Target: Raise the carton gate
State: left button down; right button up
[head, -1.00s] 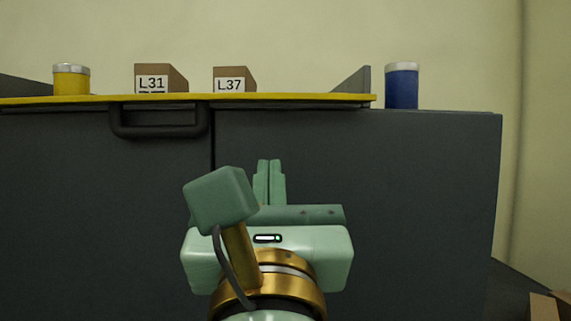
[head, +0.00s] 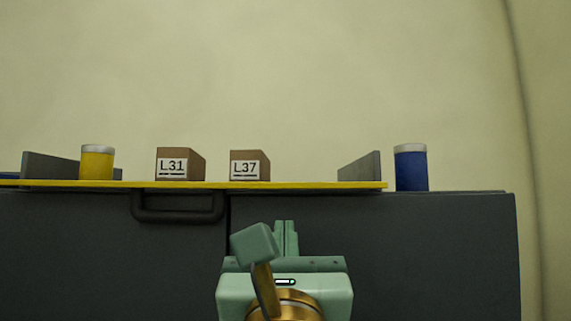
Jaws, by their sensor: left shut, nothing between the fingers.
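Two brown cartons, one labelled L31 (head: 171,168) and one labelled L37 (head: 244,167), stand apart on a plate with a yellow front edge (head: 300,186). I cannot tell which part is the carton gate. Upright grey panels stand near the plate's left side (head: 50,166) and right side (head: 362,167). A dark handle (head: 178,212) sits just below the yellow edge. My left gripper (head: 286,226) is shut and empty, pointing up in front of the dark cabinet front, below the plate edge and right of the handle. My right gripper is not in view.
A yellow can with a pale lid (head: 97,165) stands left of the cartons. A blue can with a pale lid (head: 411,170) stands right of the plate on the dark cabinet (head: 430,250). A bare wall is behind. The plate looks clear between L37 and the right panel.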

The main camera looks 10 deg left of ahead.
pick_arm(q)
jog(key=shift+x, duration=1.55)
jog(key=shift+s+r+p, duration=0.1)
jog(key=shift+r+p, duration=1.3)
jog(key=shift+r, duration=0.15)
jog(key=r+p, duration=0.1)
jog(key=w+r+p, duration=0.1)
jog(key=w+r, duration=0.1)
jog(key=r, duration=0.1)
jog(key=shift+a+p, duration=0.2)
jog(key=shift+p, duration=0.2)
jog(key=shift+w+a+r+p, duration=0.1)
jog(key=shift+w+r+p, duration=0.2)
jog(key=shift+w, duration=0.15)
jog(key=shift+w+a, duration=0.1)
jog(key=shift+w, duration=0.3)
jog(key=shift+s+f, duration=0.3)
jog(key=shift+s, duration=0.1)
jog(key=shift+s+r+b+v, duration=0.1)
jog(key=shift+r+b+v, duration=0.1)
jog(key=shift+v, duration=1.05)
jog(key=shift+s+r+b+v, duration=0.1)
jog(key=shift+r+v, duration=0.1)
jog(key=shift+v, duration=1.1)
jog(key=shift+s+r+b+v, duration=0.1)
jog(key=shift+r+b+v, duration=0.05)
jog(key=shift+v, duration=1.1)
